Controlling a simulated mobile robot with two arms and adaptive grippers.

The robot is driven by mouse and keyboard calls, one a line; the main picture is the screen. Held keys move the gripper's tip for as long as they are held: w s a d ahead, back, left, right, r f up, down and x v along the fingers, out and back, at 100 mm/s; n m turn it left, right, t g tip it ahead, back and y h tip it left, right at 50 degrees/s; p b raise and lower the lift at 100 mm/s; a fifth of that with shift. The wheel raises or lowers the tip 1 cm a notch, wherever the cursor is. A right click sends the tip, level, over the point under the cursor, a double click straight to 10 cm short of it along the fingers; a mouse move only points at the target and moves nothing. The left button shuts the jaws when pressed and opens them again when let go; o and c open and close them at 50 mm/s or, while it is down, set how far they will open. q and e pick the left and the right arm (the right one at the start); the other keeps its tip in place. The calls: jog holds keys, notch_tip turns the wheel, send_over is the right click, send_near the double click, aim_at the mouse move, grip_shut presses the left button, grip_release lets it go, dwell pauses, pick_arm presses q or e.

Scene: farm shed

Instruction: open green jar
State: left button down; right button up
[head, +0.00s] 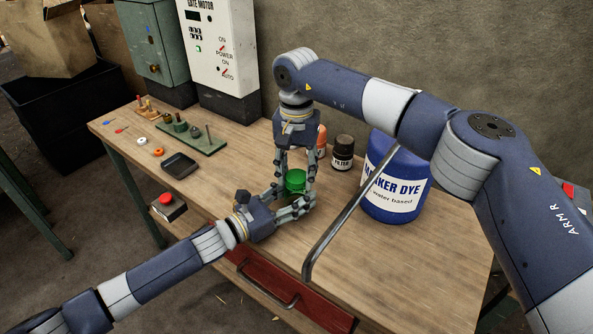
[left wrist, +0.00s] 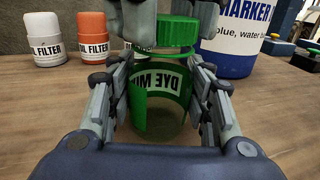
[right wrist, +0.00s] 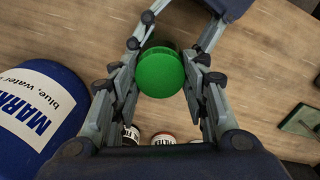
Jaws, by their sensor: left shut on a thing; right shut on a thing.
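The green jar (left wrist: 163,100) stands on the wooden workbench, its label partly visible in the left wrist view. Its green lid (head: 295,179) is at the top, and shows as a round disc in the right wrist view (right wrist: 160,72). My left gripper (head: 292,202) comes in low from the left and is shut on the jar's body. My right gripper (head: 296,184) points down from above and is shut on the lid. In the left wrist view the lid (left wrist: 176,30) is above the body; I cannot tell whether it is loose.
A large blue marker dye drum (head: 397,180) stands to the right. A dark filter can (head: 343,153) and an orange one (head: 321,138) stand behind. A black tray (head: 180,165), a pegged green board (head: 195,135) and a red button box (head: 167,205) are left. A grey bent bar (head: 345,215) is in front.

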aim_at(297, 175)
jog(key=shift+r, duration=0.2)
dwell(0.6)
jog(key=shift+r, duration=0.95)
jog(key=shift+r, duration=2)
pick_arm(q)
jog(key=c, duration=0.7)
grip_release()
jog(key=shift+a, duration=0.1)
